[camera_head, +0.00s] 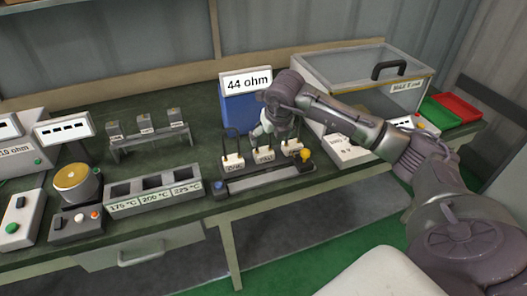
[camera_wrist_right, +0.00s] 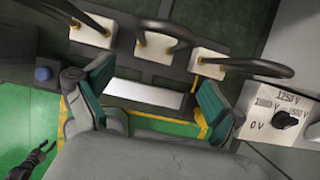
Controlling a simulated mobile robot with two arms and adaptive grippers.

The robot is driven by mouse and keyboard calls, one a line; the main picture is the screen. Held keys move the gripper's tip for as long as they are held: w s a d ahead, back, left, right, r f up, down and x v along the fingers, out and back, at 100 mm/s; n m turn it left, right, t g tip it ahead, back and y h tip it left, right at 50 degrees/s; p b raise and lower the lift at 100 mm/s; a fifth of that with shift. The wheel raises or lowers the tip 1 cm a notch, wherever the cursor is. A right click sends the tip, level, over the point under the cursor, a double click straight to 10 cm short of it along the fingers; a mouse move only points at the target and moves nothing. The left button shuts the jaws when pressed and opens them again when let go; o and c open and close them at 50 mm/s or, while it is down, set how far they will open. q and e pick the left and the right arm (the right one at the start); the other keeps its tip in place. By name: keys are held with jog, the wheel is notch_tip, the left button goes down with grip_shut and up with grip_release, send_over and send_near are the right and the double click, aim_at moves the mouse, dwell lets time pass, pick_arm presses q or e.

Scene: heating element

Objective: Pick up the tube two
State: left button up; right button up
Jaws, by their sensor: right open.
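Three dark U-shaped tubes with white labelled bases stand in a row on a dark holder. The middle one (camera_head: 263,155), whose small label I cannot read with certainty, also shows in the right wrist view (camera_wrist_right: 155,46). The left tube (camera_head: 232,162) and the right tube (camera_head: 291,147) stand beside it. My right gripper (camera_head: 265,128) is just above and behind the row in the head view. In the right wrist view its green-padded fingers (camera_wrist_right: 155,92) are spread wide, with nothing held between them. My left gripper is not seen in the head view.
A blue box with a "44 ohm" sign (camera_head: 246,82) stands behind the row. A glass-topped case (camera_head: 365,68) and a voltage knob panel (camera_wrist_right: 283,118) are to the right. A slotted temperature block (camera_head: 153,193) is to the left. A yellow knob (camera_head: 305,154) is close by.

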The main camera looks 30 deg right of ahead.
aim_at(264, 152)
jog(key=x, duration=0.4)
jog(key=shift+w+f, duration=0.1)
jog(key=x, duration=0.1)
jog(key=p+x, duration=0.1)
jog(key=x, duration=0.2)
jog(key=shift+w+a+f+p, duration=0.1)
jog(key=shift+w+a+p, duration=0.05)
jog(key=shift+a+p, duration=0.25)
jog(key=shift+w+d+f, duration=0.15)
jog(key=shift+f, duration=0.3)
jog(key=c, duration=1.4)
jog(key=shift+r, duration=0.1)
